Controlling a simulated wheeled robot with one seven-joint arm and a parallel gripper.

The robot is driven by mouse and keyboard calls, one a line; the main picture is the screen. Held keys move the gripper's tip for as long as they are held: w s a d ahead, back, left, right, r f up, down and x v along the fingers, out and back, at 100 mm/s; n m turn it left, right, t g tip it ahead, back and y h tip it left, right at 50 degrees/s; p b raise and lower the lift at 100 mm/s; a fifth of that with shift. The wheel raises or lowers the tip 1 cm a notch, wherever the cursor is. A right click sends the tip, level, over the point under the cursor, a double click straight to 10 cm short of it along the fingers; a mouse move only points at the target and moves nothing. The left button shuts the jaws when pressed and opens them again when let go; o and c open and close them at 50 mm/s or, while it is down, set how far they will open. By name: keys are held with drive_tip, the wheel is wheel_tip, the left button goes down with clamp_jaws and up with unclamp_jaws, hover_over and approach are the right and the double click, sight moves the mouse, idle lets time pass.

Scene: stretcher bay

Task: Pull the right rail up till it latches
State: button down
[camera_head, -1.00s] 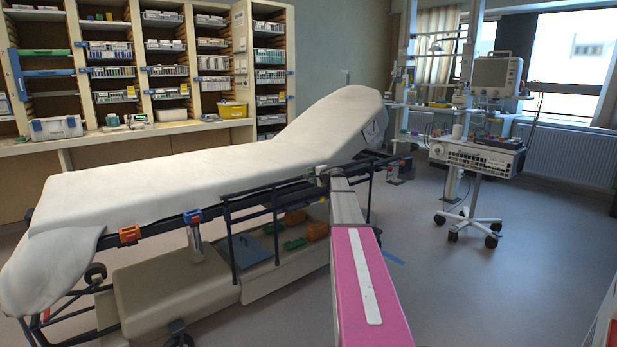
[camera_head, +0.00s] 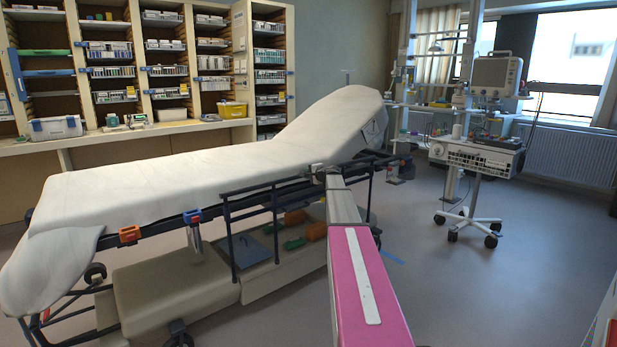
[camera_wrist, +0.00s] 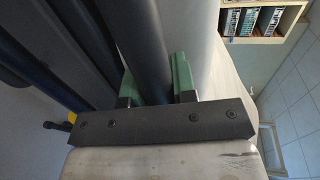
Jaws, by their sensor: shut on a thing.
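The right rail (camera_head: 250,187) is a dark tubular frame with upright posts along the near side of the stretcher (camera_head: 150,168). Its top bar stands a little above the level of the stretcher's side frame. My gripper (camera_head: 318,169) is at the right end of that top bar, and my arm partly hides this end. In the wrist view, the green-padded fingers of my gripper (camera_wrist: 155,82) sit on both sides of a dark round bar of the rail (camera_wrist: 140,35), shut on it. The latch cannot be made out.
An orange catch (camera_head: 130,234) and a blue catch (camera_head: 192,215) sit on the side frame. A monitor cart (camera_head: 478,155) stands at the right. Shelves (camera_head: 140,60) line the back wall. The floor (camera_head: 480,295) at the right front is clear.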

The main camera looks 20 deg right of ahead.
wheel_tip(320, 180, up, 29)
idle(0.4)
drive_tip(key=c, duration=0.9)
unclamp_jaws()
drive_tip(key=shift+s, duration=0.15)
drive_tip(key=v, duration=1)
drive_tip(key=shift+s+d, duration=0.1)
drive_tip(key=shift+s, duration=0.15)
